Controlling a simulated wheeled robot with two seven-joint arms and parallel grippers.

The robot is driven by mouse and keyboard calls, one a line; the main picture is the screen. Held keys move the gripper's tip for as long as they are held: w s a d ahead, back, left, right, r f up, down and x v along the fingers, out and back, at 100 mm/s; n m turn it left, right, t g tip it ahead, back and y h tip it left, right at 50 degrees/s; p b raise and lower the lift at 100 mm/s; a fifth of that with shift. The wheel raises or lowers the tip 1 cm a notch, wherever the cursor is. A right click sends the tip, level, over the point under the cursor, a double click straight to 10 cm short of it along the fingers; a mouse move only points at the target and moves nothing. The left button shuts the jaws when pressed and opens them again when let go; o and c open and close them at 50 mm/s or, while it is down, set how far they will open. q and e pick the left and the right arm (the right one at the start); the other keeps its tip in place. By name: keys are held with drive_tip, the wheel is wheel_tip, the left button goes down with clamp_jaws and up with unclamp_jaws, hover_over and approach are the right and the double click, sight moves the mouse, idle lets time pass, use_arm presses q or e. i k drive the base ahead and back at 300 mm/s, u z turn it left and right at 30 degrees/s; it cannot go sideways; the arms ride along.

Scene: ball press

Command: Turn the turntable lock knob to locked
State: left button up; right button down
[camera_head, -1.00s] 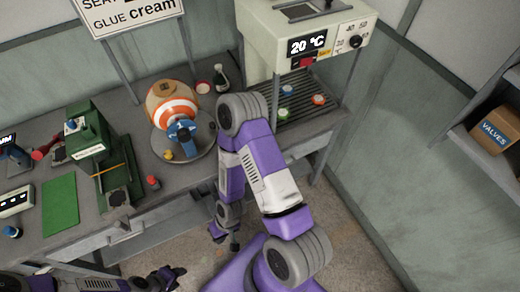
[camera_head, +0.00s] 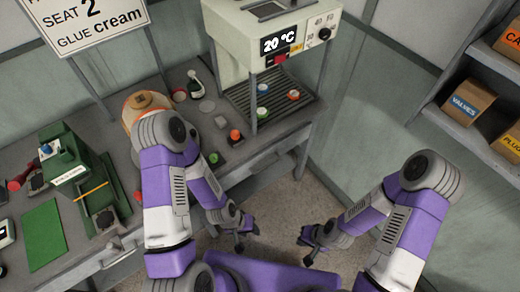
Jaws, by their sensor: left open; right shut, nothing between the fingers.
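The ball (camera_head: 142,102), tan and orange with a white band, stands on the bench at the left, partly behind my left arm. The turntable under it and its lock knob are hidden by that arm, so I cannot tell the knob's setting. My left gripper (camera_head: 243,236) is open and empty, low in front of the bench and apart from it. My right gripper (camera_head: 306,249) is shut and empty, to the right of the left one, over the floor.
A press-like green machine (camera_head: 75,178) and a green mat (camera_head: 42,234) are at the left. A red-topped piece (camera_head: 235,135) and a green-topped piece (camera_head: 213,158) are on the bench. The heater unit (camera_head: 265,38) shows 20 °C above a rack. Shelves with boxes (camera_head: 468,101) stand right.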

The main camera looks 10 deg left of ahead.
sight(213, 158)
drive_tip(key=z, duration=0.35)
drive_tip(key=k, duration=0.85)
drive_tip(key=u, duration=1)
drive_tip(key=i, duration=0.95)
drive_tip(key=z, duration=0.1)
